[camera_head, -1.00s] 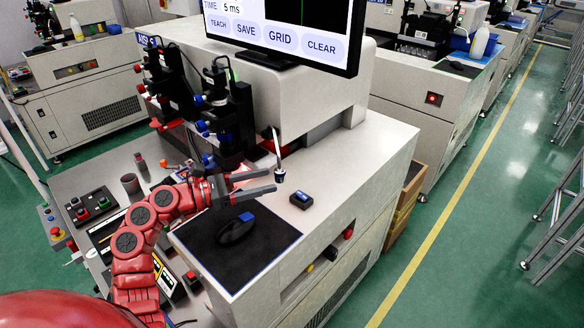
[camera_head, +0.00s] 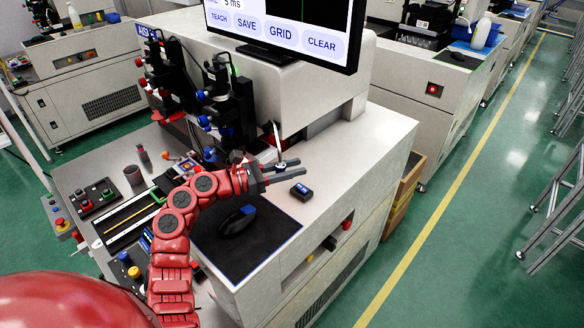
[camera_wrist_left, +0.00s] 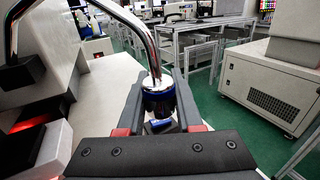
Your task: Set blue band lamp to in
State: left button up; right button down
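The blue band lamp (camera_wrist_left: 158,98) is a silver cylinder with a blue band, on a bent chrome arm. In the head view the lamp (camera_head: 281,163) hangs above the right part of the machine top. My left gripper (camera_head: 301,168) reaches around it, one finger on each side. In the left wrist view the fingers (camera_wrist_left: 160,85) stand apart, close along both sides of the lamp. I cannot tell whether they touch it. The near finger partly hides the lamp in the head view. My right gripper is not in view.
A small dark box with a blue top (camera_head: 301,191) sits just beyond the fingertips. A mouse (camera_head: 237,220) lies on a black mat (camera_head: 268,245) below my arm. The monitor (camera_head: 285,30) and the black camera stages (camera_head: 225,100) stand behind. The machine top at right is clear.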

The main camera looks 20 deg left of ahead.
pick_arm(q)
grip_shut()
dwell(1.0)
